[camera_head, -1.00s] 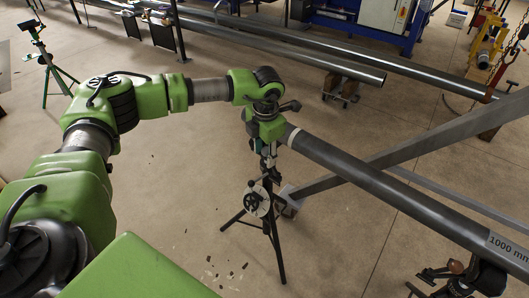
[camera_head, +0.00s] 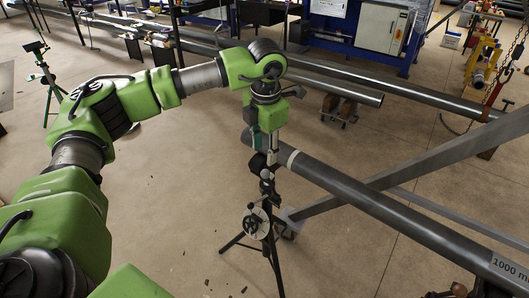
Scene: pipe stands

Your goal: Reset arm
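My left arm comes in from the left, and its gripper (camera_head: 264,150) points down just beside the left end of a long dark pipe (camera_head: 375,203). The fingers are small and dark against the stand, so I cannot tell whether they are open or shut, or whether they touch the pipe. A black tripod stand (camera_head: 258,225) with a round pale disc stands under the pipe's left end. The pipe slopes to the lower right and carries a "1000 mm" label. My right gripper is not in view.
A grey beam (camera_head: 440,155) crosses the pipe. Long pipes (camera_head: 400,82) lie behind. A grey cabinet on a blue frame (camera_head: 385,27) stands at the back. A small tripod (camera_head: 45,75) stands at far left. The middle floor is clear.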

